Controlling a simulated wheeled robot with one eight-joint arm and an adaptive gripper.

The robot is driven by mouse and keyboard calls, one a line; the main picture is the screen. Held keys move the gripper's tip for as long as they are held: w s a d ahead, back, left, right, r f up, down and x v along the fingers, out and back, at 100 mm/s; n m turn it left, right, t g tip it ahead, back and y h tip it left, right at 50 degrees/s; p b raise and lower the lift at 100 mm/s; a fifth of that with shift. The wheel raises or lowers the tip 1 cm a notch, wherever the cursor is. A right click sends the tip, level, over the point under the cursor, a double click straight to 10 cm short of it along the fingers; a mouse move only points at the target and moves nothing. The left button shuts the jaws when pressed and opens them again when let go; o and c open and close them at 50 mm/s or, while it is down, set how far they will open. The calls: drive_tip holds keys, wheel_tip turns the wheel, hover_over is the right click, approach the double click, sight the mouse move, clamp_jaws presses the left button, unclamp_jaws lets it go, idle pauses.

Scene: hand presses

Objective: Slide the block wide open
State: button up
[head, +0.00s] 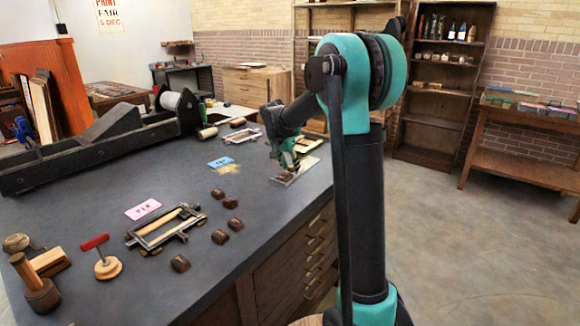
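My gripper (287,172) is at the far right part of the dark worktop. It points down at a pale flat piece (303,168) with metal-looking parts, which may be the block; my gripper and arm hide part of it. I cannot tell whether the fingers touch it or are open. A metal frame with wooden bars (165,228) lies nearer, beside a pink card (143,209). A similar frame (241,138) lies farther back, left of my gripper. Which of these is the block is not clear.
Several small brown blocks (220,237) lie beside the near frame.

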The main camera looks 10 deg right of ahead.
clamp_jaws()
drive_tip(key=w+d, duration=0.3)
drive_tip(key=w, duration=0.1)
drive_tip(key=w+d, duration=0.3)
drive_tip(key=d, duration=0.1)
drive_tip(key=shift+w, duration=0.4)
drive_tip(key=shift+o, duration=0.4)
unclamp_jaws()
drive_tip(key=shift+a+r, duration=0.1)
drive_tip(key=v, duration=1.1)
drive_tip(key=shift+s+r, duration=0.25)
drive_tip(key=shift+r, duration=0.1)
